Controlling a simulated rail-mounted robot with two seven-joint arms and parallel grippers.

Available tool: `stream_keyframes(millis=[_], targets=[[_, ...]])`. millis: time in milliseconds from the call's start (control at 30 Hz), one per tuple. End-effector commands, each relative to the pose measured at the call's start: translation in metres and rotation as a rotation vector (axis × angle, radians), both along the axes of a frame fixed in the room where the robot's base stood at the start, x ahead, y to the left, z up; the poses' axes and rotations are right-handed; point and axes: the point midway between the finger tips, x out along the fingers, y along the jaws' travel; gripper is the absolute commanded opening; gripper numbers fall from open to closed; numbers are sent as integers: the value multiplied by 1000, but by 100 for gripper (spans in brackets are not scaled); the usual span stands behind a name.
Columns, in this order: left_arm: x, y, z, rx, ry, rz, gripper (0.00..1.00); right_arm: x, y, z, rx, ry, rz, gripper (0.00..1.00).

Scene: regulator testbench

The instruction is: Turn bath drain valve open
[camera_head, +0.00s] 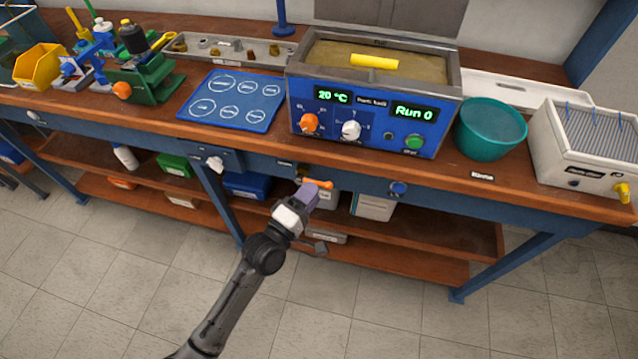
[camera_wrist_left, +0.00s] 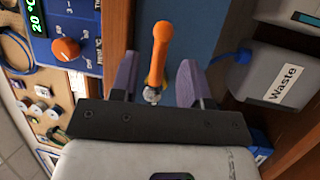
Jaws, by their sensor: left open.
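The bath drain valve has an orange lever (camera_head: 319,184) below the bench edge, under the water bath (camera_head: 362,124). The same lever (camera_wrist_left: 158,52) also shows in the left wrist view, pointing up in that picture. My left gripper (camera_head: 309,192) is at the valve. In the wrist view its purple fingers (camera_wrist_left: 157,82) are open, one on each side of the lever, with visible gaps. The metal base of the lever shows near the palm. The bath has a blue front panel reading 20 °C and Run 0. My right gripper is not in view.
On the bench are a blue mat (camera_head: 231,100), a teal bowl (camera_head: 490,128) and a white ribbed box (camera_head: 585,145). A yellow cylinder (camera_head: 374,62) lies in the bath. A container marked Waste (camera_wrist_left: 280,80) is beside the valve in the wrist view. Shelves run below the bench.

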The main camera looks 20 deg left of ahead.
Motion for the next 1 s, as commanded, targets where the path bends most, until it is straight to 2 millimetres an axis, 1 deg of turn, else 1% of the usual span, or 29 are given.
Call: stream_keyframes(millis=[33, 100, 300, 467, 733, 1000], targets=[[8, -2, 2, 0, -2, 0, 42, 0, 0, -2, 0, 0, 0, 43], [16, -5, 3, 0, -2, 0, 42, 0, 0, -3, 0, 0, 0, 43], [30, -9, 6, 0, -1, 0, 42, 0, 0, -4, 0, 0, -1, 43], [35, -10, 7, 0, 0, 0, 42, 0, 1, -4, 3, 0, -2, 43], [35, -10, 7, 0, 0, -1, 42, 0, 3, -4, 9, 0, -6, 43], [35, -9, 7, 1, 0, -1, 16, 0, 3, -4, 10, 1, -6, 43]])
